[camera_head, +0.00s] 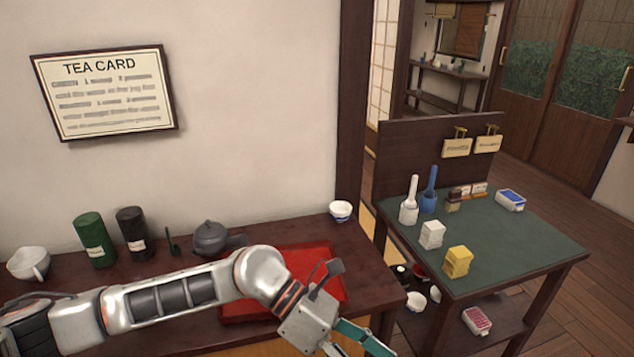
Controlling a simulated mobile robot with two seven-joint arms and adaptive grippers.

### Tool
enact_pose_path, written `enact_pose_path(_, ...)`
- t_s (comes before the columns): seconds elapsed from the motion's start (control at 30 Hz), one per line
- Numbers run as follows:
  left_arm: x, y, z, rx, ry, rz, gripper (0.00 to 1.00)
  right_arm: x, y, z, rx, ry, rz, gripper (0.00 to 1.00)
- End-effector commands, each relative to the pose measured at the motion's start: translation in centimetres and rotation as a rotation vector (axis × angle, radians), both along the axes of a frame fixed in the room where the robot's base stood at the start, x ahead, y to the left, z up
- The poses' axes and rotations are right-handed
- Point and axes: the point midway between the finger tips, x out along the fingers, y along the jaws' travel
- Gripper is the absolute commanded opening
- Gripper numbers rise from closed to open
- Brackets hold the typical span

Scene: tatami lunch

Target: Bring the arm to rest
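My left arm reaches in from the left, low over the dark wooden counter (375,250). My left gripper (362,342) is at the bottom edge of the head view, by the counter's front right corner. One teal finger shows clearly. The other finger is mostly cut off by the frame, so I cannot tell whether the gripper is open or shut. No object shows in it. My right gripper is not in view.
A red tray (325,262) lies partly behind my arm. A green-topped table (535,245) on the right holds several small items.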

Motion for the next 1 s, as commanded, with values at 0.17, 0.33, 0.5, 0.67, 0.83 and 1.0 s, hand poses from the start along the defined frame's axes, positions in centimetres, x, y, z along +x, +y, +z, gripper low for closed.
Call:
enact_pose_path(0.17, -1.6, -3.8, 4.6, -0.24, 0.316, 0.171, 0.68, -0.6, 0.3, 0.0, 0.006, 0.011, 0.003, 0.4)
enact_pose_path(0.33, 0.3, -4.5, 8.3, -0.434, 0.64, 0.364, 0.68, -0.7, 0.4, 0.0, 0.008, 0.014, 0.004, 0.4)
enact_pose_path(0.5, 4.2, -2.5, 9.3, -0.596, 0.982, 0.58, 0.68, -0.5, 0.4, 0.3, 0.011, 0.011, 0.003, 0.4)
enact_pose_path(0.67, 8.2, 1.5, 7.0, -0.724, 1.311, 0.803, 0.68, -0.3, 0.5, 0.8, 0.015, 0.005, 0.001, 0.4)
enact_pose_path(0.83, 11.0, 7.6, 1.0, -0.836, 1.663, 1.056, 0.68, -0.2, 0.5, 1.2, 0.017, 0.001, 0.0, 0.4)
enact_pose_path(1.0, 10.5, 14.6, -7.7, -0.927, 2.007, 1.326, 0.68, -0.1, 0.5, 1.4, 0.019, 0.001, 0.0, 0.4)
